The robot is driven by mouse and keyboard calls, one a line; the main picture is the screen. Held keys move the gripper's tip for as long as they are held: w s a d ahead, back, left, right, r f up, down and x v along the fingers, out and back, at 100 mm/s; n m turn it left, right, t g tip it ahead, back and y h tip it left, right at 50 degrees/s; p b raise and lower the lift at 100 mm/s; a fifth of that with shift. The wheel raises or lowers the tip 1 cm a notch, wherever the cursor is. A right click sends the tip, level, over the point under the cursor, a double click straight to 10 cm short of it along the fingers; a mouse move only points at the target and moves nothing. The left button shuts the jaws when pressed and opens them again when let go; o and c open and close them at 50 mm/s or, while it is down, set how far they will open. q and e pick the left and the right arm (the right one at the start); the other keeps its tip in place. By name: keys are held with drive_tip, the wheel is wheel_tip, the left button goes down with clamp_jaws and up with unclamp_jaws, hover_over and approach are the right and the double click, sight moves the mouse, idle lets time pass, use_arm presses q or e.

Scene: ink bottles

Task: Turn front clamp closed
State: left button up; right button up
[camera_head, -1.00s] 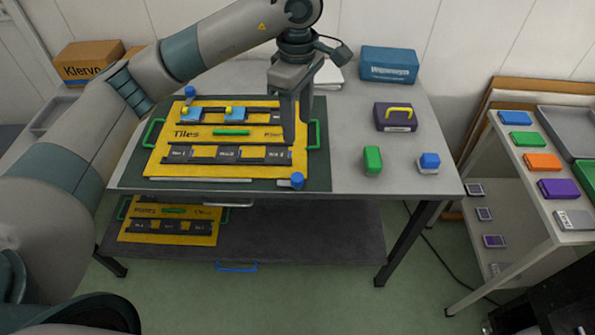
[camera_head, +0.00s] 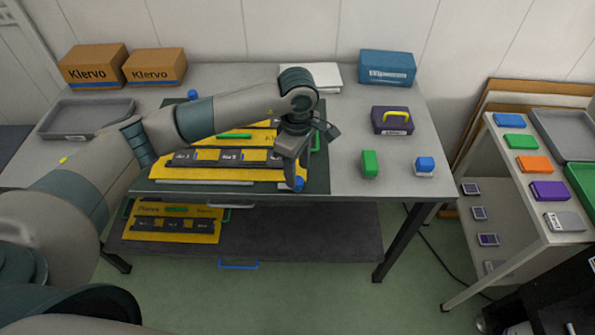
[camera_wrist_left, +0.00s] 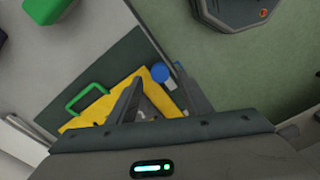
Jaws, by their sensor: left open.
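The front clamp has a blue knob (camera_head: 299,184) at the near right corner of the yellow board (camera_head: 172,172), by the table's front edge. The blue knob also shows in the left wrist view (camera_wrist_left: 159,72), between the two fingertips, with the yellow board (camera_wrist_left: 98,113) below it. My left gripper (camera_head: 293,173) is open, pointing down right at this knob; I cannot tell whether it touches. A second blue knob (camera_head: 192,94) stands at the back left, partly hidden by my arm. My right gripper is not in view.
A green handle (camera_wrist_left: 87,99) is on the board's side. The grey tabletop (camera_head: 350,192) between is clear.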

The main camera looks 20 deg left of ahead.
use_arm(q)
drive_tip(key=shift+f+p, duration=0.35)
drive_tip(key=shift+f, duration=1.35)
drive_tip(key=c, duration=1.1)
drive_tip(key=shift+o, duration=0.2)
